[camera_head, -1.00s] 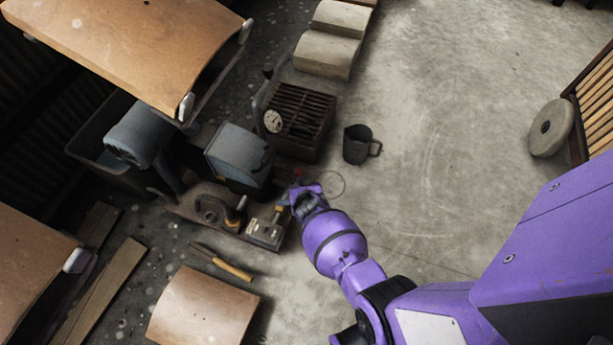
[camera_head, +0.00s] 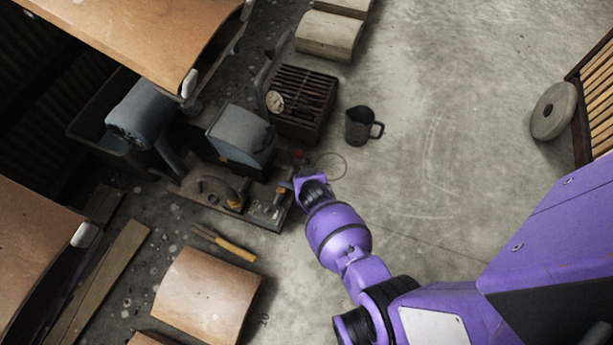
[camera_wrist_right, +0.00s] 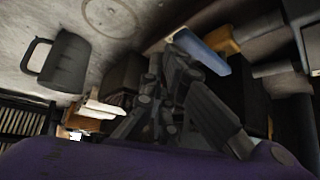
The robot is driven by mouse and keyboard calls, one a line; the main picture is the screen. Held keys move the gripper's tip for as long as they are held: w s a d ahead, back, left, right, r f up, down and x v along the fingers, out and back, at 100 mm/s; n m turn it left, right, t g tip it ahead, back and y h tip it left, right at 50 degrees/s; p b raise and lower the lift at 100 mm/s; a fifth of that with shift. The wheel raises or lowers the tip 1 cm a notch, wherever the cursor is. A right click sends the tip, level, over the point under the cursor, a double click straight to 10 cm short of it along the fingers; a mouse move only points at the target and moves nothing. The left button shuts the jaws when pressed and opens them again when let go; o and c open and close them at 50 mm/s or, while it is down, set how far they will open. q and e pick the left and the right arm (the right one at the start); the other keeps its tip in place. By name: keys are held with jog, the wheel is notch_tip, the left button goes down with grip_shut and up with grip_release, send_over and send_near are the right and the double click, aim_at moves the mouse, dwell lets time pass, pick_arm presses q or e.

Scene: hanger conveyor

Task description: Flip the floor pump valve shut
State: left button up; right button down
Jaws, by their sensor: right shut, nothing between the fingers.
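The floor pump assembly (camera_head: 209,199) stands on a dark base plate left of my right arm. It has a yellow curved part (camera_head: 243,187) and a small metal block with yellow pieces (camera_head: 266,212). I cannot tell clearly which part is the valve lever or how it is turned. My right gripper (camera_head: 302,174) is at the right end of the base, just beside the block. In the right wrist view its dark fingers (camera_wrist_right: 160,95) are shut and empty, close to a blue bar (camera_wrist_right: 202,52) and a yellow part (camera_wrist_right: 221,40). Contact is unclear. My left gripper is not in view.
A grey mug (camera_head: 360,126) stands right of a slatted dark box (camera_head: 304,100). A blue-grey housing (camera_head: 241,136) rises behind the pump. A yellow-handled tool (camera_head: 236,250) and a curved brown panel (camera_head: 207,297) lie in front.

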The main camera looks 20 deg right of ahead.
jog(key=shift+s+f, duration=0.25)
jog(key=shift+s, duration=0.05)
